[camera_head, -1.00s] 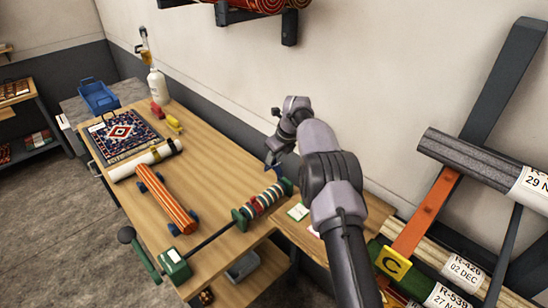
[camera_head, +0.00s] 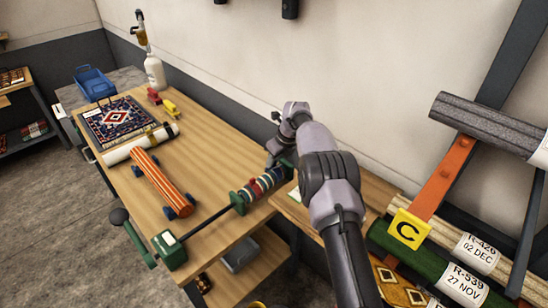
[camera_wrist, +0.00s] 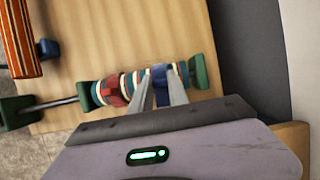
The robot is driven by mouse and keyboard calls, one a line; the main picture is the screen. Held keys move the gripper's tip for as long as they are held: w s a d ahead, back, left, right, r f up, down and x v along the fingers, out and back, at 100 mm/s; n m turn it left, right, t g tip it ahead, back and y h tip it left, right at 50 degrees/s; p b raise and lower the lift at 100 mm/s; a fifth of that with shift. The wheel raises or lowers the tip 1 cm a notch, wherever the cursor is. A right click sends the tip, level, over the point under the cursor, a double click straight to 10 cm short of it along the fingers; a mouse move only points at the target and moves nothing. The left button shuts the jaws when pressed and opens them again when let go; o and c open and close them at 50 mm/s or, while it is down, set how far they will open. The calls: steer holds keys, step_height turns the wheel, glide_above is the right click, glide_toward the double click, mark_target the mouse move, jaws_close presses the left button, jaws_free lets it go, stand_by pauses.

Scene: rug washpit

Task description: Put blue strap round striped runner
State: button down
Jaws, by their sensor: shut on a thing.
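The striped runner (camera_head: 158,180) is an orange roll with pale stripes, lying on blue supports on the wooden bench; its end shows in the wrist view (camera_wrist: 20,38). A dark rod with green end pieces carries several coloured straps (camera_head: 260,186). The blue strap (camera_wrist: 160,72) is a band near the rod's far-right end, still around the rod. My gripper (camera_wrist: 158,82) is shut on the blue strap from the near side in the wrist view. In the head view, its tips are partly hidden by the arm (camera_head: 280,158).
A cream roll (camera_head: 140,145) and a patterned rug (camera_head: 115,119) lie behind the runner. A green stand (camera_head: 168,250) holds the rod's near end. Small red and yellow items, a bottle and a blue basin stand at the back. The wall is close on the right.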

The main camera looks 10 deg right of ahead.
step_height(320, 180, down, 2)
steer(key=shift+f+b, duration=0.1)
steer(key=shift+b, duration=0.35)
steer(key=c, duration=1.2)
jaws_free()
